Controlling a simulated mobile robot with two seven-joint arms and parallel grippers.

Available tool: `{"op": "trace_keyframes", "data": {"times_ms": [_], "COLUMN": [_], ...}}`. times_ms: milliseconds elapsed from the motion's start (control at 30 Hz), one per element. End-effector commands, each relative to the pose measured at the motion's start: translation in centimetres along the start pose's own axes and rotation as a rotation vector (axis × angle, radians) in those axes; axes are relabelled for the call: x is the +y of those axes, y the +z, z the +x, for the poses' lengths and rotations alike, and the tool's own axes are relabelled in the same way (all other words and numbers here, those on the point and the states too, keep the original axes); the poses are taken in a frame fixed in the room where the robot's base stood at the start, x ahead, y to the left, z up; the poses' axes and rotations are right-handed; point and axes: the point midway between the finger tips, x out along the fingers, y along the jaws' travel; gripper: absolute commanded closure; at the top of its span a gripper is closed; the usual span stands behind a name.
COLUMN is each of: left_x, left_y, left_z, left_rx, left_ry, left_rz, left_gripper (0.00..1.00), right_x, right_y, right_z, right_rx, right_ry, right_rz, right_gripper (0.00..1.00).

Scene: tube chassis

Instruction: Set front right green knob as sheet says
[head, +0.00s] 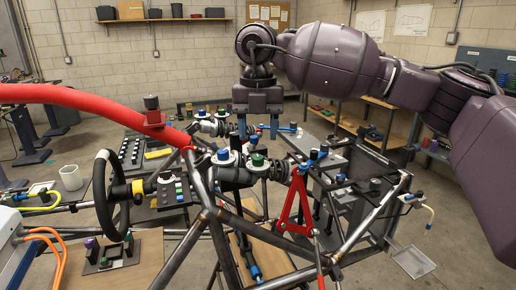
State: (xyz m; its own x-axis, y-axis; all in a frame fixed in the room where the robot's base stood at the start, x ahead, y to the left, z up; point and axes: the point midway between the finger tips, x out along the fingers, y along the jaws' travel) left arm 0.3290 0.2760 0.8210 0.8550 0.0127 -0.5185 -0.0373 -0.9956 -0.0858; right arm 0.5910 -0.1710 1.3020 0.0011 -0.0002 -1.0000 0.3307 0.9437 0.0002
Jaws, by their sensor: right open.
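A green knob (257,159) with a white collar sits on the nearer damper, beside a blue knob (222,155). Another green knob (222,113) sits on the farther damper, beside another blue knob (201,114). I cannot tell from labels which is front right. My right gripper (258,133) points down, open and empty, its fingers in the picture above the nearer green knob; the exact gap is unclear. White sheets (370,25) hang on the back wall, unreadable from here; I cannot tell whether one is the setting sheet. My left gripper is out of view.
A red tube (70,94) crosses the left side. A steering wheel (103,196), a red wishbone (296,200) and grey chassis tubes (185,252) surround the dampers. Open floor (450,225) lies at right.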

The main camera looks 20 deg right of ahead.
Motion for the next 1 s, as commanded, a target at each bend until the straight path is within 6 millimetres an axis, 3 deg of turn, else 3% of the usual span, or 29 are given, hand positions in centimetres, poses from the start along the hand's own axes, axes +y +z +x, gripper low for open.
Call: {"op": "trace_keyframes", "data": {"times_ms": [200, 400, 1000], "left_x": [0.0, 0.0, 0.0], "left_y": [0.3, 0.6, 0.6], "left_z": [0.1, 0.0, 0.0], "left_rx": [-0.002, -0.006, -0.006], "left_ry": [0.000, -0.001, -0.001], "left_rz": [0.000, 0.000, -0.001], "left_gripper": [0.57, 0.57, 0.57], "right_x": [0.0, 0.0, 0.0], "right_y": [0.0, 0.0, 0.0], "right_z": [-3.5, -5.0, -5.3], "right_rx": [-0.001, 0.000, 0.000], "right_ry": [0.002, 0.001, 0.000], "right_rz": [0.000, 0.000, 0.000], "right_gripper": [0.47, 0.47, 0.47]}}
